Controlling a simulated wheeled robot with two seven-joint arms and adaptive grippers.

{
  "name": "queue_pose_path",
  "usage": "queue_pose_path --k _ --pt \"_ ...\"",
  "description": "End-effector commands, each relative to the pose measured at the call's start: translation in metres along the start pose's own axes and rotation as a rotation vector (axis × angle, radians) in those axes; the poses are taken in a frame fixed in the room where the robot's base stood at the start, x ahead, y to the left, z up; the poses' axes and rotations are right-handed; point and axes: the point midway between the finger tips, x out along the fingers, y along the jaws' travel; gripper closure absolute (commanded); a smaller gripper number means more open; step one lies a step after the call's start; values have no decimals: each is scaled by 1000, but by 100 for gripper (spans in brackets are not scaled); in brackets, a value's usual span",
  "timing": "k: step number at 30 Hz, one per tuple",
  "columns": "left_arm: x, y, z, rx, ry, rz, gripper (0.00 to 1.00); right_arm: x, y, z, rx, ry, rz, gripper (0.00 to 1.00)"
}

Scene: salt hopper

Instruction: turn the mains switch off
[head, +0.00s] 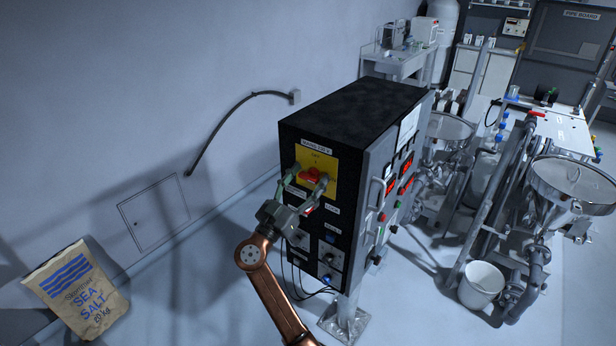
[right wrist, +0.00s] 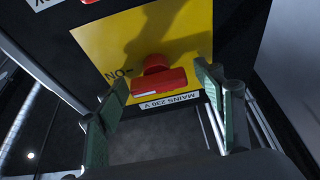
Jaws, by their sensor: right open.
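The mains switch (head: 311,175) is a red rotary handle on a yellow plate (head: 323,159), high on the side of a black control cabinet (head: 358,112). In the right wrist view the red handle (right wrist: 158,82) lies crosswise on the yellow plate (right wrist: 186,26), with an "ON" mark to its left and a "MAINS 230 V" label below. My right gripper (head: 307,184) is open, its green fingers on either side of the handle. In the right wrist view the fingers (right wrist: 160,100) stand apart from the handle with gaps. My left gripper is not in view.
Lower on the same cabinet side are more knobs and a blue button (head: 327,279). The adjoining face has red displays, buttons and a grey handle (head: 389,191). A sea salt bag (head: 78,290) leans at the lower left. A white bucket (head: 481,284) and steel hoppers (head: 572,183) stand right.

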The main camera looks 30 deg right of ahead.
Motion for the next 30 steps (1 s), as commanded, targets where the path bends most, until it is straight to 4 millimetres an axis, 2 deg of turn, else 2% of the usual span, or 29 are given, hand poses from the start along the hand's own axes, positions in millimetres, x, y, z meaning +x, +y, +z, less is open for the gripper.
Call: queue_pose_path --k 2,6,20,30 --pt "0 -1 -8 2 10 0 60 0 0 0 0 0 0 38" --pt "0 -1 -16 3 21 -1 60 0 0 0 0 0 0 48" --pt "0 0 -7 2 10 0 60 0 0 0 1 0 -1 80" --pt "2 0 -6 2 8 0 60 -1 0 0 -45 0 -20 80"
